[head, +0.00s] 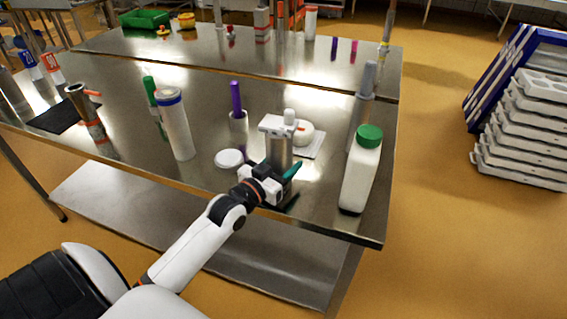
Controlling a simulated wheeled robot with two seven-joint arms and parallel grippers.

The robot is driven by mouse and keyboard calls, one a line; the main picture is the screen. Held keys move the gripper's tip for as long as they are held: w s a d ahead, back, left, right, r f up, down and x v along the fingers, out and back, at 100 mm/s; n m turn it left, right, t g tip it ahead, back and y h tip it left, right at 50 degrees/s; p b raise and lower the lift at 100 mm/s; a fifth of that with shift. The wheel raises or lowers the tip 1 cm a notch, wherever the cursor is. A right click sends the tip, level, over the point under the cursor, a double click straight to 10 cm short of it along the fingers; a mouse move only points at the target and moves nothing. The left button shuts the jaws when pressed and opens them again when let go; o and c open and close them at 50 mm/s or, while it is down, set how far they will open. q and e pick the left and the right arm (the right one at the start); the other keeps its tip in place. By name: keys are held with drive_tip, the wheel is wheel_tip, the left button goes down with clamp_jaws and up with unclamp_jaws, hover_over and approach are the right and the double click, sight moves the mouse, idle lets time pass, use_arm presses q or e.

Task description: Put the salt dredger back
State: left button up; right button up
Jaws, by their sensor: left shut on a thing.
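The salt dredger appears to be the upright steel cylinder (279,154) near the table's front edge, right of centre. Its lower part is hidden by my left gripper (268,180), which is shut on it. A white block-shaped piece (277,125) shows at the top of the cylinder; I cannot tell whether it is part of it. A teal piece (292,172) sticks out to the right of the gripper. I cannot tell whether the dredger touches the table. My right gripper is not in view.
A green-capped white bottle (362,172) stands close on the right. A white disc (229,159) lies to the left, with a blue-rimmed white cylinder (174,125) beyond it. A rounded white piece (303,133) sits behind on a white board (313,148). The steel table (130,165) is clear at front left.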

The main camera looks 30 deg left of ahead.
use_arm(q)
drive_tip(key=o, duration=0.7)
drive_tip(key=shift+f, duration=0.15)
drive_tip(key=o, duration=0.5)
drive_tip(key=shift+s+r, duration=0.1)
drive_tip(key=shift+r, duration=0.1)
drive_tip(key=s, duration=0.7)
drive_tip(key=s+b, duration=0.1)
drive_tip(key=s, duration=0.2)
drive_tip(key=shift+s+a+f, duration=0.1)
drive_tip(key=shift+s+a, duration=0.1)
drive_tip(key=shift+a, duration=0.15)
drive_tip(key=shift+s, duration=0.7)
